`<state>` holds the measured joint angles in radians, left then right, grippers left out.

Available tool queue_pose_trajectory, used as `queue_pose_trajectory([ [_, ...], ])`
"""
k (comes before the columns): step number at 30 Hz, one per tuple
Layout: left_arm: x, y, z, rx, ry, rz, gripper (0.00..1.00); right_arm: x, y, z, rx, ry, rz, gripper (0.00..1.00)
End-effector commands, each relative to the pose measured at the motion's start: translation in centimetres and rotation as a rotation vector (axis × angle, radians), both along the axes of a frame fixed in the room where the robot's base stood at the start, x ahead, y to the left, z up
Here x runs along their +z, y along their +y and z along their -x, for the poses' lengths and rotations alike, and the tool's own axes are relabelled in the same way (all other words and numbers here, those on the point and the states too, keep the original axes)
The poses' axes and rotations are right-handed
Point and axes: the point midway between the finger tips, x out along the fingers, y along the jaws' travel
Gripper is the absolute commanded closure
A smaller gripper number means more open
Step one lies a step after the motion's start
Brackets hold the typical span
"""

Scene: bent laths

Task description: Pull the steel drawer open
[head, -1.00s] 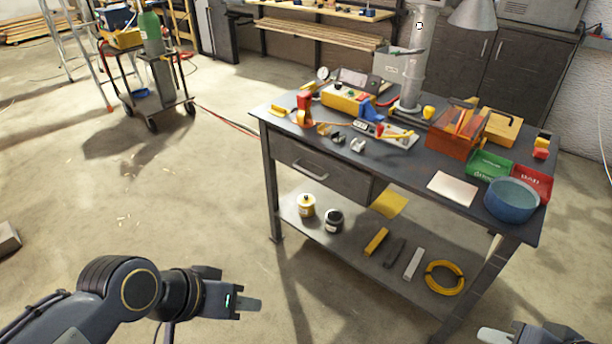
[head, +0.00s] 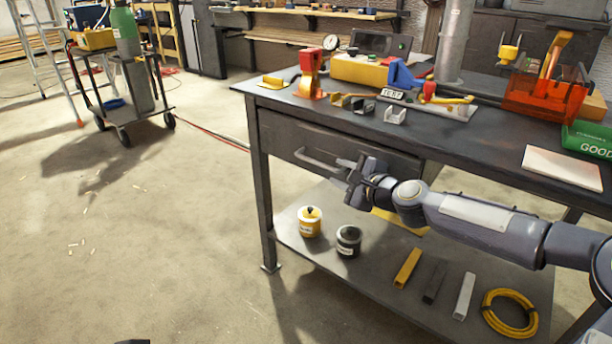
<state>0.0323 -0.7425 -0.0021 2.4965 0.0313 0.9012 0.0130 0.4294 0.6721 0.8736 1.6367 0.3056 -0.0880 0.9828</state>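The steel drawer (head: 282,132) is a dark grey front under the left part of the workbench top. It looks closed. Its pale bar handle (head: 314,159) runs across the front, and its left part is in plain sight. My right gripper (head: 345,170) reaches in from the right and is at the right end of the handle, covering part of the drawer front. I cannot tell whether its fingers are around the bar or only in front of it, nor how far apart they are. My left gripper is not in view; only a small dark piece shows at the bottom edge.
The workbench top (head: 490,140) carries a red clamp-like tool (head: 311,75), an orange tote (head: 545,97) and small parts. The lower shelf (head: 375,268) holds a yellow jar (head: 310,222), a dark jar (head: 348,240), bars and a yellow coil (head: 510,313).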

Motion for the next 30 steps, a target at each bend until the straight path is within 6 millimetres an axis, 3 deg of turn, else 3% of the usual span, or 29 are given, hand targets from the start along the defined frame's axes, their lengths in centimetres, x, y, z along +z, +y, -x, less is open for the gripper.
queue_pose_trajectory([
  [15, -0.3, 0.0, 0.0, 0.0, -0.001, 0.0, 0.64, -1.5, 4.0, -5.5, -0.001, 0.002, -0.005, 0.67],
  [26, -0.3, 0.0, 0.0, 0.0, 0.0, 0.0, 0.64, -1.7, 4.4, -6.2, -0.001, 0.001, -0.003, 0.67],
  [30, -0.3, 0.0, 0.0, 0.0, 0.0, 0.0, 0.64, -1.7, 4.4, -6.1, -0.001, 0.002, -0.002, 0.82],
])
